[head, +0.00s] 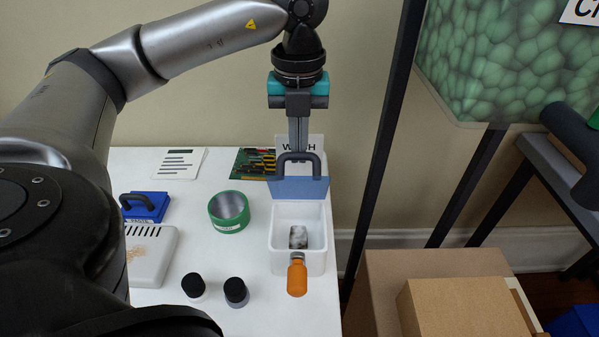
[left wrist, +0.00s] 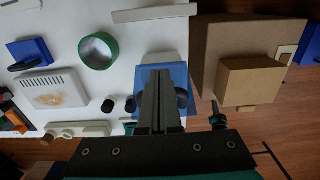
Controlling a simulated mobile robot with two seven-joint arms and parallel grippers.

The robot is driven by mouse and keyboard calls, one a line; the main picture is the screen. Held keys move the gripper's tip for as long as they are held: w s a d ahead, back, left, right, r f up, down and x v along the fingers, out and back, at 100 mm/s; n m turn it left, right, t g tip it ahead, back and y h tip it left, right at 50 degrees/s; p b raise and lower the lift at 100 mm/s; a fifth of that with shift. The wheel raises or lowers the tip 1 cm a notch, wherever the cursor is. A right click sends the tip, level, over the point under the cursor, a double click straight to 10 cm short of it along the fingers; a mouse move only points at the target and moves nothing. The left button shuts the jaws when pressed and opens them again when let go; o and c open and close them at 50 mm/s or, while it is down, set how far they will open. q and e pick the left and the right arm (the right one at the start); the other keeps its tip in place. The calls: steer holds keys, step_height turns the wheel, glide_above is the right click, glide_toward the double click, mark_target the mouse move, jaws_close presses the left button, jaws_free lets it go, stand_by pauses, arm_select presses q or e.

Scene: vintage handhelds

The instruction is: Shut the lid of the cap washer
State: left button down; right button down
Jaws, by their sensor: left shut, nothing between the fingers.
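The cap washer (head: 319,262) is an open white box at the right end of the white table, with a pale grey item inside. Its blue lid (head: 312,188) stands raised at the back edge, with a dark handle. My left gripper (head: 298,148) is shut and empty, pointing down at the lid's handle. I cannot tell whether it touches. In the left wrist view the shut fingers (left wrist: 161,100) lie over the blue lid (left wrist: 142,76) and hide part of it. Dark and teal parts, probably of my right arm, show at the head view's right edge; its fingers cannot be made out.
Left of the washer are a green ring-shaped container (head: 229,222), two dark-capped jars (head: 236,291) and a blue block with a handle (head: 150,207). Cardboard boxes (head: 465,305) stand right of the table, beyond a dark post.

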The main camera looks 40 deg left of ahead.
mark_target(298, 178)
arm_select(q)
steer(key=shift+s+d+r, duration=0.1)
steer(key=shift+s+d, duration=0.45)
steer(key=shift+s, duration=0.05)
steer(key=shift+s+d, duration=0.1)
steer(key=shift+s, duration=0.05)
steer(key=shift+s+d, duration=0.45)
steer(key=shift+s, duration=0.1)
steer(key=shift+s+d+f, duration=0.3)
steer(key=shift+s+d, duration=0.25)
steer(key=shift+s, duration=0.1)
